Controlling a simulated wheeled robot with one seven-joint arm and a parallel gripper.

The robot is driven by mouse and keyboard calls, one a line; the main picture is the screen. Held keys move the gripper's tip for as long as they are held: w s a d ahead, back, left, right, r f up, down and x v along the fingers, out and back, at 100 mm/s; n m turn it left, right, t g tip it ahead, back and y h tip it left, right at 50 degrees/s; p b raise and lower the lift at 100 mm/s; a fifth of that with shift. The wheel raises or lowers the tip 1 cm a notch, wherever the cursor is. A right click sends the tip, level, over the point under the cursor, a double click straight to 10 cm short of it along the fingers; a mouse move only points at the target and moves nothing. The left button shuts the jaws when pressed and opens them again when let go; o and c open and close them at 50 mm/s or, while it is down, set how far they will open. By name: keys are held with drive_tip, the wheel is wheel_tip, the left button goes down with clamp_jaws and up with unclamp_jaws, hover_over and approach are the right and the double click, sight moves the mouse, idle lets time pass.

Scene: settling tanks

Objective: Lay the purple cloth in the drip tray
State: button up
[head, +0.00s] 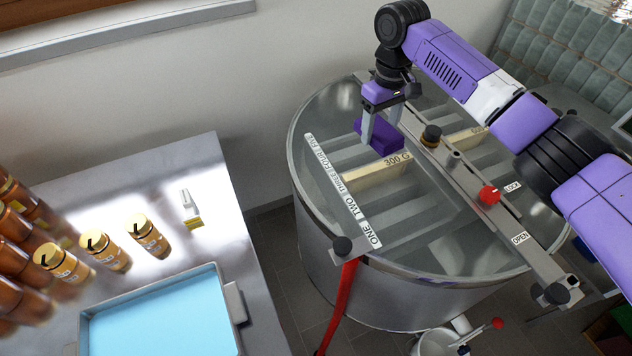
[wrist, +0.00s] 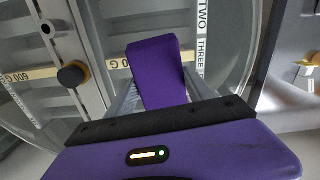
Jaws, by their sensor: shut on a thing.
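The purple cloth (head: 381,139) is a folded, block-like purple piece. My gripper (head: 383,124) is shut on it and holds it over the open round metal tank, above the slats near the "300 G" label. In the wrist view the cloth (wrist: 158,72) sits between the two grey fingers of my gripper (wrist: 160,92). A shallow grey-rimmed tray (head: 214,268) with a light blue inside lies on the metal table at lower left, well away from my gripper. It looks like the drip tray, and its inside is empty where it shows.
The round tank (head: 345,275) has a crossbar (head: 455,170) with a red knob (head: 489,195) and black knobs. Several amber bottles (head: 148,237) and a small white-and-yellow item (head: 190,210) stand on the metal table (head: 195,160).

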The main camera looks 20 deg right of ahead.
drive_tip(key=a+n, duration=0.4)
drive_tip(key=a, duration=1.6)
drive_tip(key=n+b, duration=0.4)
drive_tip(key=n, duration=0.9)
hover_over(163, 350)
wheel_tip(163, 350, down, 13)
drive_tip(key=shift+f+p, duration=0.4)
drive_tip(key=shift+f, duration=2.05)
drive_tip(key=shift+f, duration=0.15)
